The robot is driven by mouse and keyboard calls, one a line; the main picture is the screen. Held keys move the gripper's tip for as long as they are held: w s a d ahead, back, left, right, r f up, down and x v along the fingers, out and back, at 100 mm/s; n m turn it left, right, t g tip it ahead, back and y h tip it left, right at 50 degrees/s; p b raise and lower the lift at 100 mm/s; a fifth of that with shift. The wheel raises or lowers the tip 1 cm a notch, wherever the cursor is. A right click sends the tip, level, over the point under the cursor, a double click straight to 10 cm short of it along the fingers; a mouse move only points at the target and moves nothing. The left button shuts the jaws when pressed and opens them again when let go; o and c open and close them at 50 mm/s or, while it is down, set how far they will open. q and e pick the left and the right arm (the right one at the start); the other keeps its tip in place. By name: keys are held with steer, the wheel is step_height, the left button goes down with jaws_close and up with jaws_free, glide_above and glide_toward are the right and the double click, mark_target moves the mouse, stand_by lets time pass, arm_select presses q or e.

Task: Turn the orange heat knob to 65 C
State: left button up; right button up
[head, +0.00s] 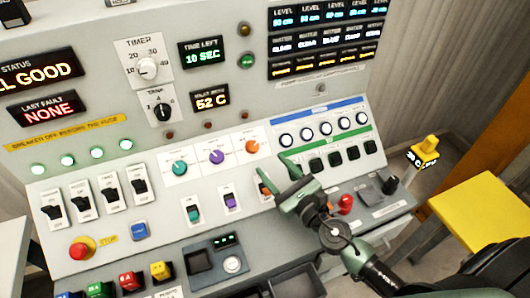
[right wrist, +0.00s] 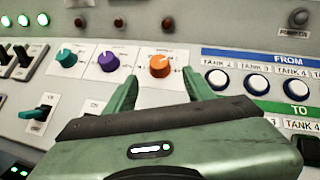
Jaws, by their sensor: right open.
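The orange heat knob (head: 252,146) is on the sloped panel, rightmost in a row of three knobs. It also shows in the right wrist view (right wrist: 160,66), with a small scale around it that is too blurred to read. My right gripper (head: 274,167) is open and empty, just below and to the right of the knob in the head view. In the right wrist view its fingertips (right wrist: 159,78) are spread to either side, below the knob and apart from it. A display (head: 210,101) above reads 52 C. My left gripper is not in view.
A purple knob (head: 217,157) and a teal knob (head: 180,168) sit left of the orange one. White round buttons (head: 325,129) lie to its right. Rocker switches (head: 229,200) are below the knobs. A yellow table (head: 485,210) stands at the right.

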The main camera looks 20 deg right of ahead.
mark_target(254, 147)
steer(key=p+x, duration=0.1)
steer(key=x, duration=0.5)
steer(key=shift+w+a+r, duration=0.1)
steer(key=shift+w+a, duration=0.1)
steer(key=shift+w, duration=0.1)
steer(key=shift+w+a, duration=0.2)
steer(key=shift+w, duration=0.3)
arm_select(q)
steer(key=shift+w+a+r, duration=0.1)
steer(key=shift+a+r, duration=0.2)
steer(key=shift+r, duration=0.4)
arm_select(e)
jaws_close()
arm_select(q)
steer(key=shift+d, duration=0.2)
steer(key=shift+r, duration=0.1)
arm_select(e)
steer(key=shift+m+h, duration=0.3)
